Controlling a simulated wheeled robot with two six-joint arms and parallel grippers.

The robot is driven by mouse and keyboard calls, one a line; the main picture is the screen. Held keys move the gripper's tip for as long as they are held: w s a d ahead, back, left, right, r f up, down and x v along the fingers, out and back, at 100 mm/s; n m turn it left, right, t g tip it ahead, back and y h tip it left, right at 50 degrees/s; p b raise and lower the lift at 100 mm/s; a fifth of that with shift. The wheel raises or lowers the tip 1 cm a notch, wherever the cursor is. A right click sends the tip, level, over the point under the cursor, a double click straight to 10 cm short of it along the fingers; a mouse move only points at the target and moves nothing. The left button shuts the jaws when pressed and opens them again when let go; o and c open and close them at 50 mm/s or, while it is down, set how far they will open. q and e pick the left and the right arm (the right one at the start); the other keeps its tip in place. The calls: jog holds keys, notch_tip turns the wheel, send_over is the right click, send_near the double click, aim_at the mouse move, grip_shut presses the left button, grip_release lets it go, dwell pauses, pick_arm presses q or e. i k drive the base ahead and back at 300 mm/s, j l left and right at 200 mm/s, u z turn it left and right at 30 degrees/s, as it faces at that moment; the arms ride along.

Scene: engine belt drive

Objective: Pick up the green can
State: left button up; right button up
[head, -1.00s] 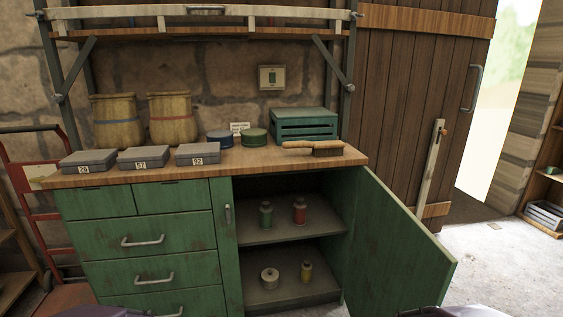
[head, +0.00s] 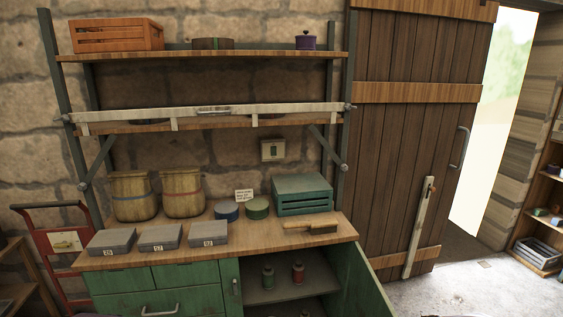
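A small green can (head: 268,280) stands upright on the inner shelf of the open green cabinet (head: 208,300), low in the head view. A similar red can (head: 298,273) stands to its right. A wider, flat green tin (head: 257,208) sits on the worktop above, beside a blue tin (head: 227,211). Neither of my grippers is in view. The lower cabinet shelf is cut off by the bottom edge of the picture.
The open cabinet door (head: 362,285) stands out to the right of the shelf. A brush (head: 312,227), a green crate (head: 303,195), several grey boxes (head: 160,237) and two baskets (head: 183,193) occupy the worktop. An upper shelf (head: 200,57) holds an orange crate (head: 118,37).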

aim_at(269, 277)
jog(key=i+l+u, duration=0.1)
jog(key=l+u, duration=0.15)
jog(key=l, duration=0.35)
jog(key=i+l+u, duration=0.2)
jog(key=l, duration=0.4)
jog(key=k+l+u, duration=0.1)
jog(key=l+u, duration=0.15)
jog(key=l, duration=0.35)
jog(key=l+u, duration=0.2)
jog(key=l, duration=0.45)
jog(key=k+l+u, duration=0.1)
jog(key=l+u, duration=0.15)
jog(key=l, duration=0.35)
jog(key=k+l+u, duration=0.2)
jog(key=l, duration=0.4)
jog(key=i, duration=0.05)
